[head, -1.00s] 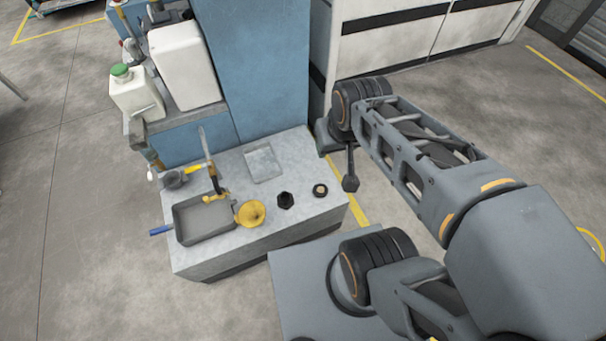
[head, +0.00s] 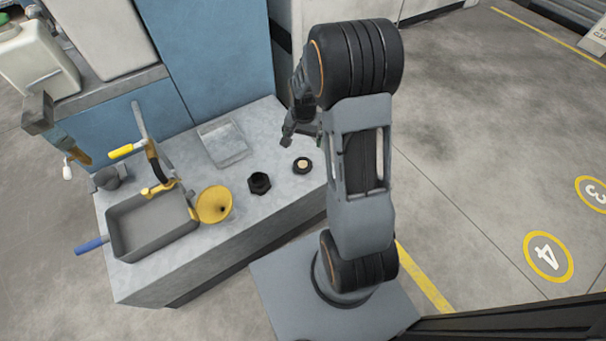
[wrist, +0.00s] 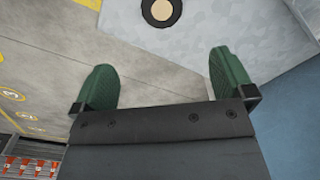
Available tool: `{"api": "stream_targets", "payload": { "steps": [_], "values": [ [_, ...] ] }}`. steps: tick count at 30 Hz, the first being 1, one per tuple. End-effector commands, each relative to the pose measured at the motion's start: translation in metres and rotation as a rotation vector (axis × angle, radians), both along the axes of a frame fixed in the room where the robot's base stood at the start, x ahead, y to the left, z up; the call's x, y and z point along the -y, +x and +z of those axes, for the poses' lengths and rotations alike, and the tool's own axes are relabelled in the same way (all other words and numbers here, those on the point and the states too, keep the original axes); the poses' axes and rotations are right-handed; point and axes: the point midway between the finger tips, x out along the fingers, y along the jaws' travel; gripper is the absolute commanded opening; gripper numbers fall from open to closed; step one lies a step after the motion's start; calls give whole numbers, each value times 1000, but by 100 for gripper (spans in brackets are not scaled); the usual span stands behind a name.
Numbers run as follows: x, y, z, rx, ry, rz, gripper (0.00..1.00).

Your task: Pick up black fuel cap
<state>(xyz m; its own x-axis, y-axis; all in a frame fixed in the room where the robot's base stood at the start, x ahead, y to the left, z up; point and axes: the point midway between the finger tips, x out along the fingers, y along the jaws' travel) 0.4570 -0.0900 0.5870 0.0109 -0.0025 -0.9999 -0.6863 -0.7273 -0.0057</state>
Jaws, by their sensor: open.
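Two small black pieces lie on the grey bench top in the head view: a faceted, knob-like one (head: 259,183) and a round one with a tan centre (head: 302,166). I cannot tell for certain which is the fuel cap. The round one also shows at the top of the wrist view (wrist: 161,10), partly cut off by the frame edge. My gripper (head: 300,133) hangs above the back right of the bench, near the round piece and apart from it. Its green fingers are spread and empty in the wrist view (wrist: 163,72).
A yellow funnel (head: 214,204) sits left of the black pieces, beside a grey tray (head: 142,228) with tools at it. A shallow clear tray (head: 222,143) lies behind. A blue cabinet (head: 208,55) rises at the back of the bench (head: 262,220).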

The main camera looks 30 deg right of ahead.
Motion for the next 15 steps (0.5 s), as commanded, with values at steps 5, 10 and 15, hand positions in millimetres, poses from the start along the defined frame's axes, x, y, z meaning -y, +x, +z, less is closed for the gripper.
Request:
{"api": "stream_targets", "payload": {
  "steps": [5,10,15],
  "values": [
    [4,2,-39,-13,3,-27,100],
    [5,2,-70,-15,3,-29,100],
    [5,2,-94,-13,3,-29,100]
  ]
}}
